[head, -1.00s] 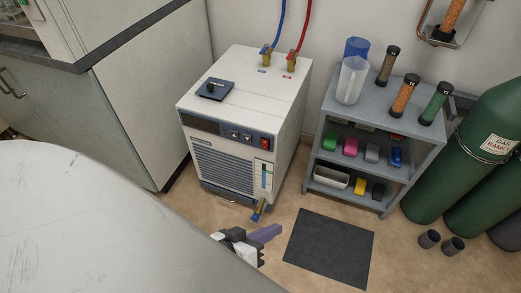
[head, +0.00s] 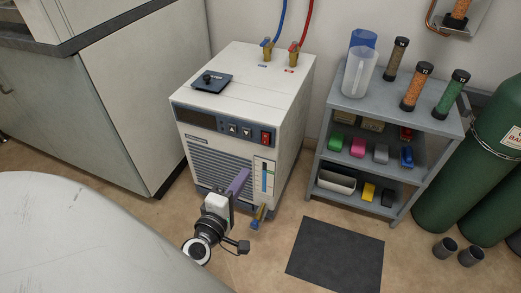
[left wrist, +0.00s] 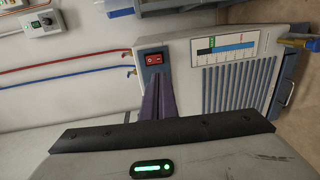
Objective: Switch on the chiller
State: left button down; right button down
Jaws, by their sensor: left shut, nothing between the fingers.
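The chiller (head: 222,160) is a white box with a dark front panel, standing on the floor in the head view. Its red rocker switch (head: 266,138) sits at the right end of the panel; it also shows in the left wrist view as a red switch (left wrist: 154,58). The panel's display looks dark. My left gripper (head: 240,180) has purple fingers, shut and empty, in front of the chiller's grille below the switch. In the left wrist view the closed fingers (left wrist: 158,98) point toward the switch, apparently short of it. My right gripper is not in view.
Blue and red hoses join brass valves (head: 293,55) on the chiller's top. A grey shelf (head: 340,105) with bottles and coloured boxes stands to the right, beside green gas cylinders (head: 465,165). A dark mat (head: 335,255) lies on the floor. A pale rounded surface (head: 70,235) fills the lower left.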

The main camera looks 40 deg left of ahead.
pick_arm(q)
jog(key=b, duration=0.1)
send_near(265, 143)
jog(key=x, duration=0.5)
jog(key=shift+w+a, duration=0.1)
jog(key=shift+w, duration=0.1)
jog(key=shift+w+a+f, duration=0.1)
jog(key=shift+w, duration=0.4)
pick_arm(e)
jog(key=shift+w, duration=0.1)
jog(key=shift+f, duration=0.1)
